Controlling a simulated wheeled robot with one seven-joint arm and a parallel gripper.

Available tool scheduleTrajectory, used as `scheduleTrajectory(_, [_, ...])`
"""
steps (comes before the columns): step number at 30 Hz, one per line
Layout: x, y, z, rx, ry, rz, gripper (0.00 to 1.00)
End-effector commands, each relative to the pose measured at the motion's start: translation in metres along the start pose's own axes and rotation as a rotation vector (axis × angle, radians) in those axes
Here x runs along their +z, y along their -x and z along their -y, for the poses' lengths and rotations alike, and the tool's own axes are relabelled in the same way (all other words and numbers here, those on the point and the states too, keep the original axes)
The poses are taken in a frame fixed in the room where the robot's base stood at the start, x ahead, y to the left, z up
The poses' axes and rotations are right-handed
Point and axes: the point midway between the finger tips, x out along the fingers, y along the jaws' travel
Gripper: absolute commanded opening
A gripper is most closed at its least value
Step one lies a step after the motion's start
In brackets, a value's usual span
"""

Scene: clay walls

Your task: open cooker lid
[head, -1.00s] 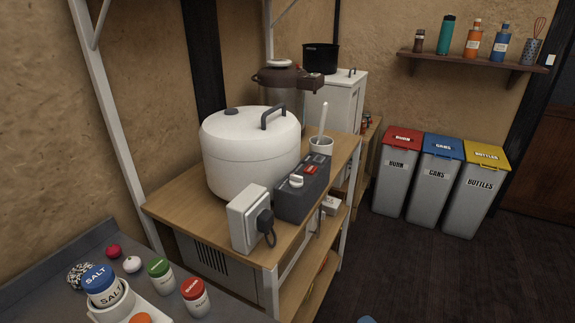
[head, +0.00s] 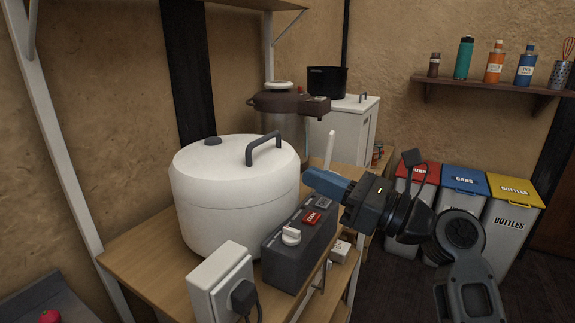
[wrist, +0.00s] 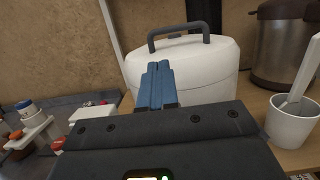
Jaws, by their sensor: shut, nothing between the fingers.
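The white cooker (head: 235,205) stands on the wooden shelf unit, its lid closed. A dark grey handle (head: 264,148) arches up from the lid, and a dark knob sits at its back left. A dark grey control box with a red button and white dial (head: 299,242) is in front of the cooker. My gripper (head: 308,176) is to the right of the cooker, apart from it, with its blue fingers together and empty. In the wrist view the blue fingers (wrist: 157,72) point toward the cooker's side (wrist: 200,75), below the handle (wrist: 178,32).
A white cup with a utensil (wrist: 292,122) stands right of the cooker. A wall socket with plug (head: 222,285) is at the front. A brown-topped pot (head: 284,118) stands behind. Several bins (head: 463,195) are at right. A white upright post (head: 55,130) stands at left.

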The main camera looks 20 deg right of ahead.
Motion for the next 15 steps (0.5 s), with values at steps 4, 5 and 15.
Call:
scheduleTrajectory(4, [0.001, -0.018, -0.001, 0.002, 0.0, 0.001, 0.0])
scheduleTrajectory(5, [0.001, -0.022, -0.001, 0.003, 0.0, 0.0, 0.0])
scheduleTrajectory(15, [0.001, -0.079, -0.001, 0.0, 0.002, 0.0, 0.0])
